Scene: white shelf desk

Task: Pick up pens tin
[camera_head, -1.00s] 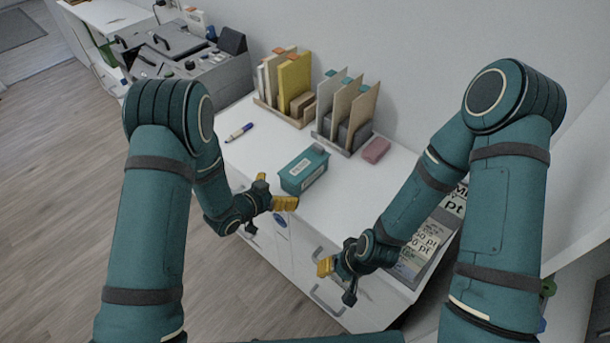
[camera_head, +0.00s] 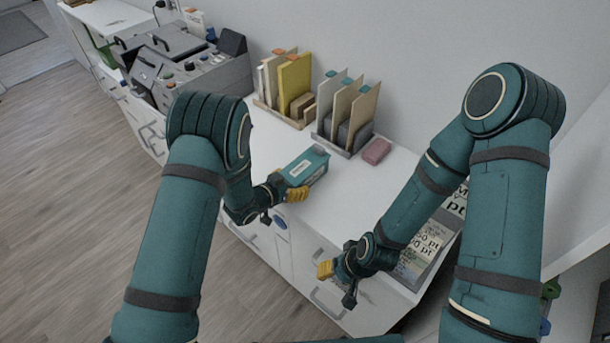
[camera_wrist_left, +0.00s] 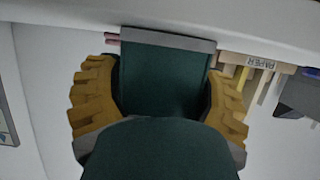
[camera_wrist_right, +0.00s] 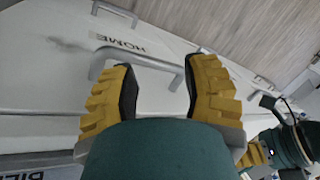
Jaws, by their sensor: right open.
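A teal tin (camera_head: 308,167) with a white label, probably the pens tin, stands on the white desk near its front edge. My left gripper (camera_head: 297,194) is at the tin's near side. In the left wrist view the tin (camera_wrist_left: 165,75) sits between the two yellow fingers, one on each side. The fingers look very close to its sides, but I cannot tell whether they press on it. My right gripper (camera_head: 336,279) is open and empty in front of the desk drawers; its spread fingers show in the right wrist view (camera_wrist_right: 158,82).
File holders with yellow folders (camera_head: 293,83) and beige folders (camera_head: 350,110) stand at the back wall. A pink block (camera_head: 376,151) lies right of the tin. A grey machine (camera_head: 185,65) is at the left. Printed sheets (camera_head: 422,250) lie at the right.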

